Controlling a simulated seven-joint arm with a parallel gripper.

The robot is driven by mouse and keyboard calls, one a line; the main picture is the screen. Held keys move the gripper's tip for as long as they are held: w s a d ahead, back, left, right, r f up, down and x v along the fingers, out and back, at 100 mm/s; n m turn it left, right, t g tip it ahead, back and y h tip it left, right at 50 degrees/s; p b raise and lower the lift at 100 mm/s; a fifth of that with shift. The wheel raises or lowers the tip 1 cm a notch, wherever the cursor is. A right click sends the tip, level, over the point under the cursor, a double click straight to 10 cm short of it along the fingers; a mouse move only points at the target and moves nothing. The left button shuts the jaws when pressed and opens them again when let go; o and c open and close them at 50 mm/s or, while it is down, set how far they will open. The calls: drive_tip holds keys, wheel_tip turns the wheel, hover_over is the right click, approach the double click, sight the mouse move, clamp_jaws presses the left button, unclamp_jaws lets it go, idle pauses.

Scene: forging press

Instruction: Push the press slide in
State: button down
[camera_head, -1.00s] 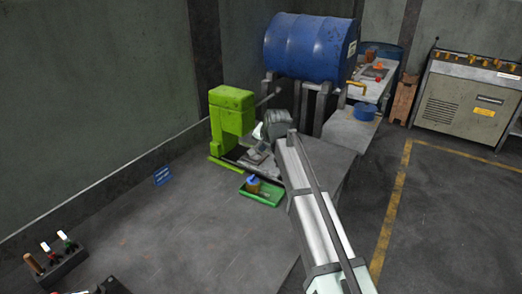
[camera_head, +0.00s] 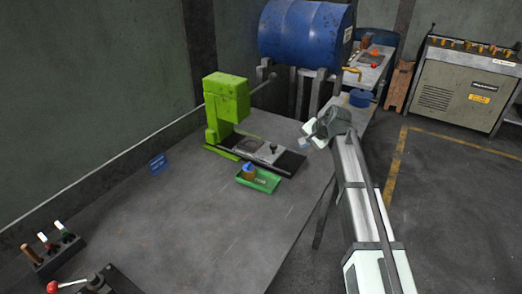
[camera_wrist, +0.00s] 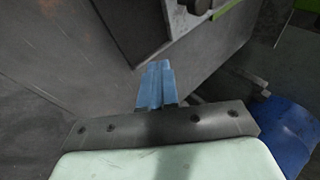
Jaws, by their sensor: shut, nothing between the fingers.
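The green press (camera_head: 228,97) stands on the workbench near the back wall. Its slide (camera_head: 268,154) is a pale metal plate with a dark knob (camera_head: 274,148), reaching out to the right of the press head along a dark base (camera_head: 292,163). My gripper (camera_head: 304,143) is right of the slide's outer end, apart from it, with its fingers together and empty. In the wrist view the blue fingers (camera_wrist: 155,84) are shut, and the dark base (camera_wrist: 133,22) shows ahead of them at the top. The slide is mostly out of that view.
A green tray (camera_head: 268,183) with a small blue-topped pot (camera_head: 249,171) lies in front of the slide. A blue drum (camera_head: 306,35) on a stand is behind. A tool rack (camera_head: 58,252) stands at lower left.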

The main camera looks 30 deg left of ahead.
sight(242, 146)
drive_tip(key=s+a+r+n+g+y, duration=0.1)
drive_tip(key=s+a+r+g+y, duration=0.15)
drive_tip(key=s, duration=0.35)
drive_tip(key=shift+n+g, duration=0.3)
drive_tip(key=shift+g, duration=0.05)
drive_tip(key=x, duration=1.1)
drive_tip(key=shift+a, duration=0.1)
drive_tip(key=shift+w+a, duration=0.1)
drive_tip(key=shift+a, duration=1.8)
drive_tip(key=a, duration=0.6)
drive_tip(key=shift+a, duration=0.35)
